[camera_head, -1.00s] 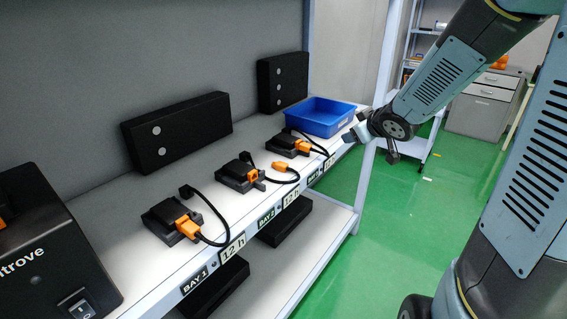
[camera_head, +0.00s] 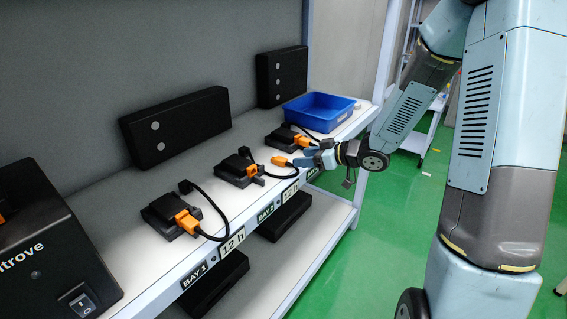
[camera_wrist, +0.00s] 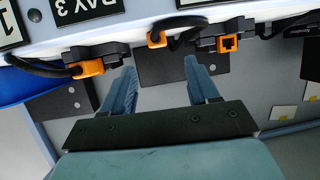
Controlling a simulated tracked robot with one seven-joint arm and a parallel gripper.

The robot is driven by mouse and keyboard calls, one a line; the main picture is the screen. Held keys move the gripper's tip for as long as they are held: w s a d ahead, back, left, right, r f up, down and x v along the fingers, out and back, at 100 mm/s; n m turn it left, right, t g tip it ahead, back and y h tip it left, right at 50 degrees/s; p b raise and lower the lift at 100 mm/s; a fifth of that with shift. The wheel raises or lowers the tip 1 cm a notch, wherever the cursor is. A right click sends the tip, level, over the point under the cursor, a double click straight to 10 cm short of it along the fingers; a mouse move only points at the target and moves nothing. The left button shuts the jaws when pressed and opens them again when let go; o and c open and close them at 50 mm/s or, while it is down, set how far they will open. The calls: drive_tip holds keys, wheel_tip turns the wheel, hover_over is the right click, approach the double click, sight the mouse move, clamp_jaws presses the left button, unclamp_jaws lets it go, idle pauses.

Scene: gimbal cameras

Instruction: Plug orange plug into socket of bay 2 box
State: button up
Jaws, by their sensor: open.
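The loose orange plug (camera_head: 280,161) lies on the shelf near its front edge, on a black cable, between the bay 2 and bay 3 boxes. It also shows in the wrist view (camera_wrist: 157,40), beyond and between my fingertips. The black bay 2 box (camera_head: 234,168) has an orange socket (camera_head: 253,171), which looks empty in the wrist view (camera_wrist: 229,44). My gripper (camera_head: 311,158) is open and empty, just right of the plug in the head view. In the wrist view its two fingers (camera_wrist: 160,66) point toward the plug, apart from it.
The bay 1 box (camera_head: 165,211) and bay 3 box (camera_head: 282,138) have orange plugs in them. A blue bin (camera_head: 318,113) stands behind my gripper. Black cables loop over the shelf edge. A large black device (camera_head: 45,250) fills the near left.

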sight(285, 160)
drive_tip(key=shift+x, duration=4.25)
drive_tip(key=shift+d+f, duration=0.1)
drive_tip(key=shift+f, duration=0.05)
drive_tip(key=c, duration=1)
